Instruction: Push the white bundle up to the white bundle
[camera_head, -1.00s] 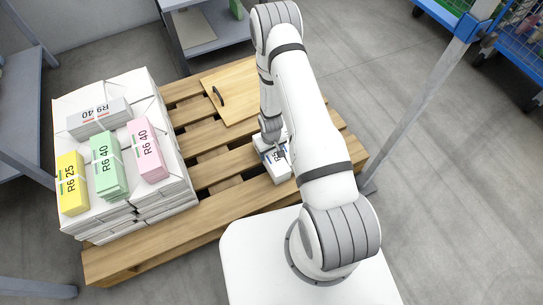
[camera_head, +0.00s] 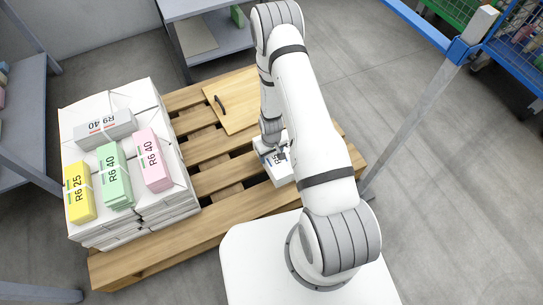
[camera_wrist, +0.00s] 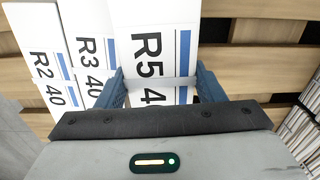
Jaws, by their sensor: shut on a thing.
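A white bundle (camera_wrist: 152,22) with a blue stripe and a label starting "R5 4" lies between the two blue fingers of my gripper (camera_wrist: 160,84). The fingers are shut on its sides across the pale strap. Left of it in the wrist view are a white bundle marked "R3 40" (camera_wrist: 88,48) and another marked "R2 40" (camera_wrist: 45,60), each with a blue stripe. The held bundle looks larger, and I cannot tell whether it touches the R3 bundle. In the head view my gripper (camera_head: 272,148) is partly hidden by the arm, above white bundles (camera_head: 282,173) on the pallet.
The wooden pallet (camera_head: 222,178) has open gaps between slats. A board with a black handle (camera_head: 230,103) lies at its back. A tall paper stack (camera_head: 155,213) at left carries yellow, green, pink and grey bundles. A grey post (camera_head: 415,128) and blue rack stand right.

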